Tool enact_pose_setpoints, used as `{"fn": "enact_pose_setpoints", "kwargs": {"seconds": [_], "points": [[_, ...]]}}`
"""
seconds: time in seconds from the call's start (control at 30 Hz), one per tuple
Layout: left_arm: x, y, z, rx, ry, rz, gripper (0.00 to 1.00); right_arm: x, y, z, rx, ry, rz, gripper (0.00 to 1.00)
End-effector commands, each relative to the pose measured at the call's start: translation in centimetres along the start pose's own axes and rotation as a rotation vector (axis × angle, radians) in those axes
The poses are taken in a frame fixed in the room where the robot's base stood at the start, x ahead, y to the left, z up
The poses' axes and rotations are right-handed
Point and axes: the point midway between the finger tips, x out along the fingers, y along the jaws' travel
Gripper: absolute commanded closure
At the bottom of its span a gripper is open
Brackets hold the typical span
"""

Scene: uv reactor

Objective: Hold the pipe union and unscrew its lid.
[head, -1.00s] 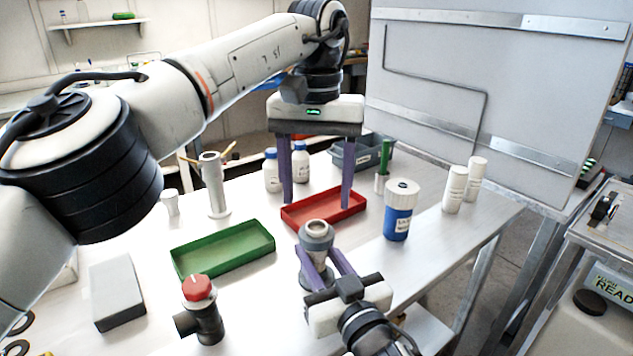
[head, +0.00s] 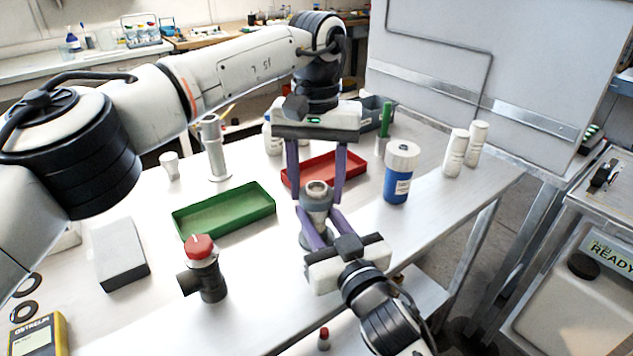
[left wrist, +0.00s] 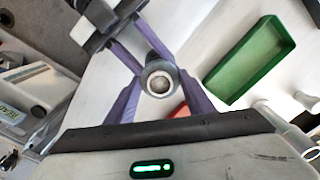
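The pipe union (head: 316,207), a grey upright fitting with a round, open-centred lid (head: 317,188), stands near the table's front edge. My right gripper (head: 320,224) has its purple fingers closed against both sides of the body below the lid. The union's lower part is partly hidden by the right fingers.
A green tray (head: 225,212) lies to the left and a red tray (head: 310,172) behind the union. A red-capped black fitting (head: 205,270) is at front left. A blue-and-white jar (head: 397,190) stands to the right. The table between jar and union is clear.

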Motion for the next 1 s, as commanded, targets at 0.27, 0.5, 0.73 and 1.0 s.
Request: {"fn": "enact_pose_setpoints", "kwargs": {"seconds": [0.27, 0.5, 0.73, 1.0], "points": [[-0.04, -0.06, -0.02, -0.054, 0.0, -0.001, 0.79, 0.0, 0.03, 0.05, 0.0, -0.001, 0.001, 1.0], [-0.08, -0.1, 0.0, -0.507, 0.001, -0.002, 0.79, 0.0, 0.05, 0.05, 0.0, -0.001, 0.001, 1.0], [-0.12, -0.12, 0.03, -1.023, 0.001, -0.002, 0.79, 0.0, 0.06, 0.06, 0.0, -0.002, 0.001, 1.0], [-0.17, -0.11, 0.07, -1.628, 0.002, -0.002, 0.79, 0.0, 0.09, 0.07, 0.0, -0.002, 0.002, 1.0]]}}
